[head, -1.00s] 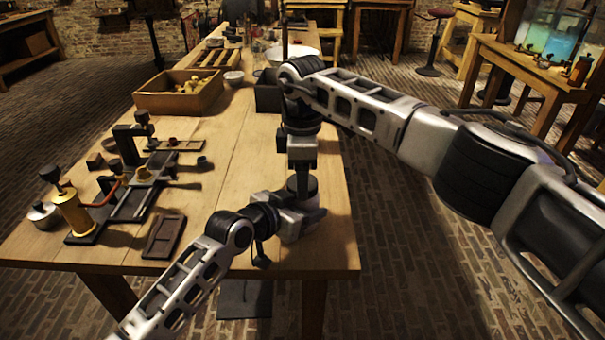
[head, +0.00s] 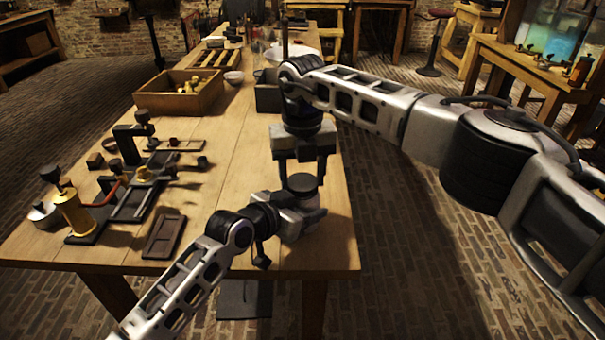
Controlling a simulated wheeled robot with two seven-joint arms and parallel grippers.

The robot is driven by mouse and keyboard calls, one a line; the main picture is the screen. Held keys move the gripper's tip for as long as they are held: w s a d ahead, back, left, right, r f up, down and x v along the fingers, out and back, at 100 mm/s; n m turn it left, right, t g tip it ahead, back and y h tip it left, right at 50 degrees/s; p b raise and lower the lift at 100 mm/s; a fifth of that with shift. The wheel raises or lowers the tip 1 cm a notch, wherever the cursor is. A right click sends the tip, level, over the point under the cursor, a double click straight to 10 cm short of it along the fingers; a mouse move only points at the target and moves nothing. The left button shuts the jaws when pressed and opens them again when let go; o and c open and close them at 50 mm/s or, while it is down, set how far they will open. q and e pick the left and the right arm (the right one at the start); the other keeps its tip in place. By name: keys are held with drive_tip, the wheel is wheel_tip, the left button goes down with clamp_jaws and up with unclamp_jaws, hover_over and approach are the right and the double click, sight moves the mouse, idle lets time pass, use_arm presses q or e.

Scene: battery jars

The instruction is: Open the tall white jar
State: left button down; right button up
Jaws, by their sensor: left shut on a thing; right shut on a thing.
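The tall white jar (head: 304,201) stands near the front right end of the wooden table, mostly hidden by my grippers. Its dark round lid (head: 302,183) shows on top of the white body, and I see no clear gap between them. My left gripper (head: 302,214) comes in low from the left and is shut on the jar's body. My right gripper (head: 303,178) points down from above and is shut on the lid, one finger on each side.
A wooden box (head: 180,92) with small pieces stands further back. A dark apparatus (head: 135,198) with a brass cylinder (head: 76,214) and a dark flat tray (head: 164,236) lie to the left. The table (head: 232,185) is bare between them and the jar.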

drive_tip(key=o, duration=1.1)
drive_tip(key=shift+c, duration=0.2)
